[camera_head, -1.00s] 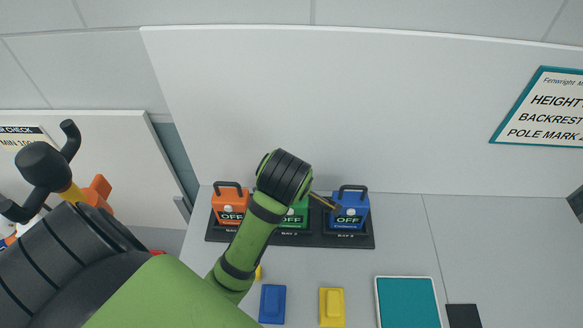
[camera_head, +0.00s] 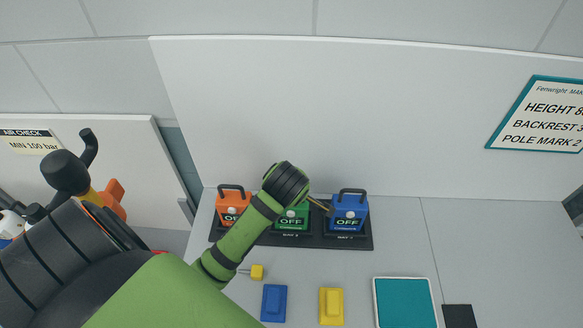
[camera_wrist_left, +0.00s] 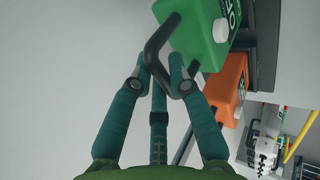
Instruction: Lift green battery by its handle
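The green battery (camera_head: 291,218), marked OFF, stands in the middle of a black bay rack (camera_head: 300,241) between the orange battery (camera_head: 232,208) and the blue battery (camera_head: 349,213). My left arm hides its upper part and handle in the head view. In the left wrist view, the green battery (camera_wrist_left: 200,35) is at the top, with its black handle (camera_wrist_left: 152,52) reaching down towards my left gripper (camera_wrist_left: 158,72). The teal fingers are apart, on either side of the handle bar; I see no firm closing on it. My right gripper is not in view.
A white panel (camera_head: 350,110) rises behind the rack. A blue block (camera_head: 274,303), a yellow block (camera_head: 331,306), a small yellow plug (camera_head: 257,272) and a teal pad (camera_head: 404,303) lie in front. A black knob with curved arms (camera_head: 66,171) stands at left.

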